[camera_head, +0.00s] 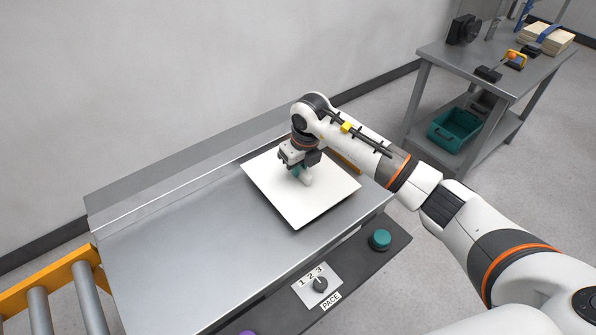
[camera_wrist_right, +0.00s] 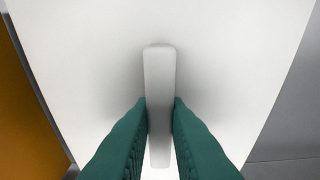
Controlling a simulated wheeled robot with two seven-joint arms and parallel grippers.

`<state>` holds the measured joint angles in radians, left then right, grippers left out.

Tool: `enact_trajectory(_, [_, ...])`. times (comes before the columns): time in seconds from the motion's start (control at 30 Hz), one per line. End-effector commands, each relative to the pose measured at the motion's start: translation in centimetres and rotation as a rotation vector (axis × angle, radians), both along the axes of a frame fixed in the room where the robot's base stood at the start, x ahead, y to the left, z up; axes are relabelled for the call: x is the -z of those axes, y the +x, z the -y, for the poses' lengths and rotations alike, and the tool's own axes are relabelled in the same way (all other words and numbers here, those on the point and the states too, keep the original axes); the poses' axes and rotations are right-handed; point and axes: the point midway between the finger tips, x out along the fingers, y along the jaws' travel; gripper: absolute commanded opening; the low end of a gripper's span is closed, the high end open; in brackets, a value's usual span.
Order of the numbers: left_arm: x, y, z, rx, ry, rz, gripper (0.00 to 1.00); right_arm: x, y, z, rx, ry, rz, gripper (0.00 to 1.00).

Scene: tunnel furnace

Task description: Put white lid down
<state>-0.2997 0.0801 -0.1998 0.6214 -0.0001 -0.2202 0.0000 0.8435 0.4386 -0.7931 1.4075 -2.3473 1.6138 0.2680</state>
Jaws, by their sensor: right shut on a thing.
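The white lid (camera_head: 300,203) is a flat square plate with a raised bar handle on top. It is over the right end of the grey metal table (camera_head: 180,250) in the head view. It looks level, but I cannot tell whether it touches the surface. My right gripper (camera_head: 298,172) is above the lid's middle, pointing down. In the right wrist view, its green fingers (camera_wrist_right: 160,125) are shut on the white handle (camera_wrist_right: 158,75), one on each side. The lid's plate (camera_wrist_right: 90,50) fills most of that view. My left gripper is not in view.
A control panel with a numbered dial (camera_head: 320,284) and a teal button (camera_head: 380,238) runs along the table's front. An orange-framed roller conveyor (camera_head: 60,285) adjoins at left. A workbench with a green crate (camera_head: 454,130) stands back right. The table's left part is clear.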

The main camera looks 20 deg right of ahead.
Motion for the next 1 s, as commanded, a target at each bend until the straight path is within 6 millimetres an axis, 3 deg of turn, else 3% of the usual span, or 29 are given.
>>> enact_trajectory(0.13, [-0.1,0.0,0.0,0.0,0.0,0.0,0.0,2.0,-0.1,-0.1,0.0,0.001,-0.003,0.0])
enact_trajectory(0.47, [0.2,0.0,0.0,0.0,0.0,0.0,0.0,2.4,0.0,0.0,-0.001,0.0,0.001,0.0])
enact_trajectory(0.5, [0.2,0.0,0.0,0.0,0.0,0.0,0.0,2.4,0.0,0.0,-0.001,0.0,0.0,0.16])
enact_trajectory(0.63, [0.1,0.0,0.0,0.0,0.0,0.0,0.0,2.3,0.0,0.0,-0.001,0.0,0.0,0.36])
enact_trajectory(1.0, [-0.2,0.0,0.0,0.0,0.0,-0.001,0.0,1.7,0.0,0.0,-0.001,0.0,0.0,0.36])
